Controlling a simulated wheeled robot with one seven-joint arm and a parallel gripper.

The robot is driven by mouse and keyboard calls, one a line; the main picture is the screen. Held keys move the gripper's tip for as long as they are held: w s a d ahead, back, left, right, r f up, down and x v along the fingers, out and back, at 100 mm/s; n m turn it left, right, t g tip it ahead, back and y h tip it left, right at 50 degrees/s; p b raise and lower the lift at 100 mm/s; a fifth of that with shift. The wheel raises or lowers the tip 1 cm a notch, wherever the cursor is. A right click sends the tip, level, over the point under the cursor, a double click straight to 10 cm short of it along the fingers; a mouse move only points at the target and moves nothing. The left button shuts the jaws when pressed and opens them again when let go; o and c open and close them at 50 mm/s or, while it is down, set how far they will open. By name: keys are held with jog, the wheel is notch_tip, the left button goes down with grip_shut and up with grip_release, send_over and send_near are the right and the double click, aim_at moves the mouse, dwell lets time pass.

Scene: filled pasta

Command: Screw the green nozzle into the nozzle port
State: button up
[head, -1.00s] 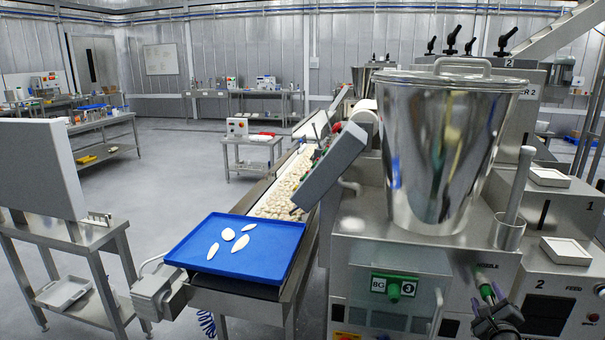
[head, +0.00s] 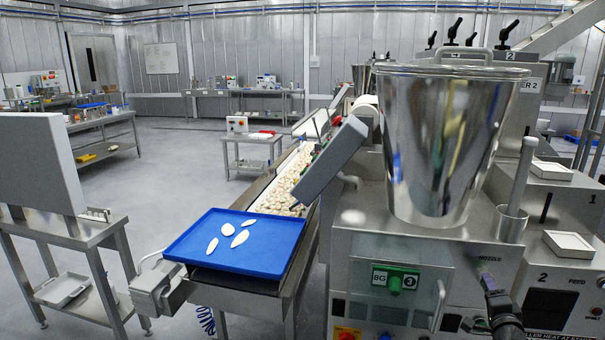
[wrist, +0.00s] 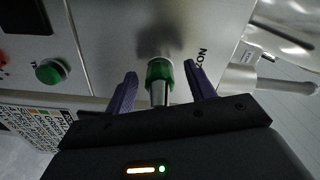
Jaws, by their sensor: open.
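The green nozzle (wrist: 159,74), a green collar with a metal stem, stands out from the steel machine panel in the wrist view. Its stem points toward my gripper. My gripper (wrist: 160,69) is open, with a purple finger on each side of the nozzle and visible gaps between. The nozzle port is hidden behind the collar, so I cannot tell how deeply the nozzle sits in it. In the head view my gripper (head: 488,281) is at the panel under the nozzle label, and the nozzle cannot be made out there.
A green push button (wrist: 50,71) is left of the nozzle in the wrist view. A large steel hopper (head: 440,145) stands above the panel. A blue tray (head: 190,262) holds several pale pieces.

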jog(key=n+b, duration=0.1)
jog(key=n, duration=0.3)
jog(key=shift+a+f+b, duration=0.1)
jog(key=shift+f+b, duration=0.05)
jog(key=shift+b, duration=0.25)
jog(key=shift+n, duration=0.5)
jog(key=shift+n, duration=0.3)
jog(key=shift+n+b, duration=0.7)
jog(key=shift+b, duration=0.15)
jog(key=shift+n+b, duration=0.3)
jog(key=shift+n, duration=0.4)
jog(key=shift+d, duration=0.4)
jog(key=shift+c, duration=0.4)
